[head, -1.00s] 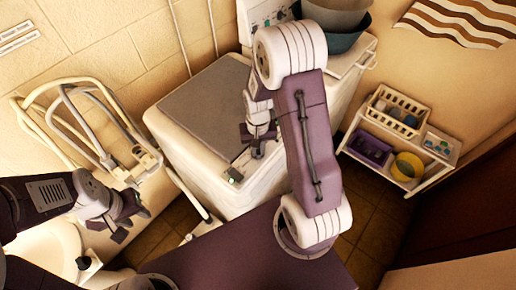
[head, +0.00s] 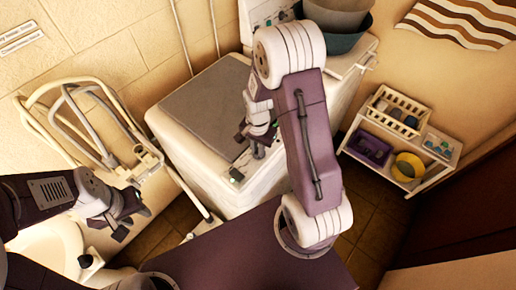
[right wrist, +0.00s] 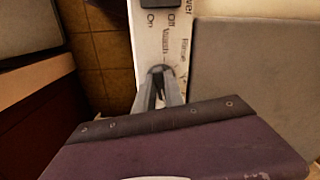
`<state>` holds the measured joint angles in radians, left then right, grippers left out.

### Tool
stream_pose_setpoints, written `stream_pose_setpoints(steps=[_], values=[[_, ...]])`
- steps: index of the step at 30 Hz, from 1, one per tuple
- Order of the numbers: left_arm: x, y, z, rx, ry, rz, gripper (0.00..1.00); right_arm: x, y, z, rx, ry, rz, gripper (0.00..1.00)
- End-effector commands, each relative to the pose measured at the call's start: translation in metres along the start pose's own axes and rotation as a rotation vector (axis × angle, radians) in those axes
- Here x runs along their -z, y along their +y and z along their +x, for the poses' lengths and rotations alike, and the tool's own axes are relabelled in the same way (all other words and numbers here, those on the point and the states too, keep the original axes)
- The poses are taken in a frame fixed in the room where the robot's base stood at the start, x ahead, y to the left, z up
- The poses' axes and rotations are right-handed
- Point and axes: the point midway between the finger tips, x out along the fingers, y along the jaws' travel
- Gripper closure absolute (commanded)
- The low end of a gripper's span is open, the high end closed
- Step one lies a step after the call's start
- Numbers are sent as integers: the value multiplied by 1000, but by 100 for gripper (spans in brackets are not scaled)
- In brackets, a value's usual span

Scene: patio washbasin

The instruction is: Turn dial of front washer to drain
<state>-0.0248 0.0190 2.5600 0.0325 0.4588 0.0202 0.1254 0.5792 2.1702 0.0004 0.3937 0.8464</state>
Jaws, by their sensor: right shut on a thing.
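The front washer (head: 215,165) is a white box with a grey lid (head: 212,108). A control strip runs along its near edge, with a switch and green light (head: 237,175). My left gripper (head: 127,218) is open and empty, left of the washer.
A white sink (head: 48,245) is at lower left, with a tubular rack (head: 85,125) above it. Another machine with a control panel (head: 268,14) and basins (head: 340,20) stands behind. A white shelf (head: 405,150) with baskets is at right. Tiled floor is clear between.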

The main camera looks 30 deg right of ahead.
Motion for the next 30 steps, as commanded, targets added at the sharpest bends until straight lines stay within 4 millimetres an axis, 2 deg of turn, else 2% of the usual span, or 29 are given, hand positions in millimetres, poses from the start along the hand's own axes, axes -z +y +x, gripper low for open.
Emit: stream_pose_setpoints(steps=[19,20,21,22,30], values=[[0,0,-1,0,0,0,64,2,-2,-2,7,6,49,100],[0,0,-1,0,0,0,64,2,-2,-2,6,6,49,78],[0,0,-1,0,0,0,64,2,-2,-2,6,5,49,67],[0,0,-1,0,0,0,64,2,-2,-1,5,5,49,65],[0,0,0,0,0,0,64,1,-1,-1,3,3,47,65]])
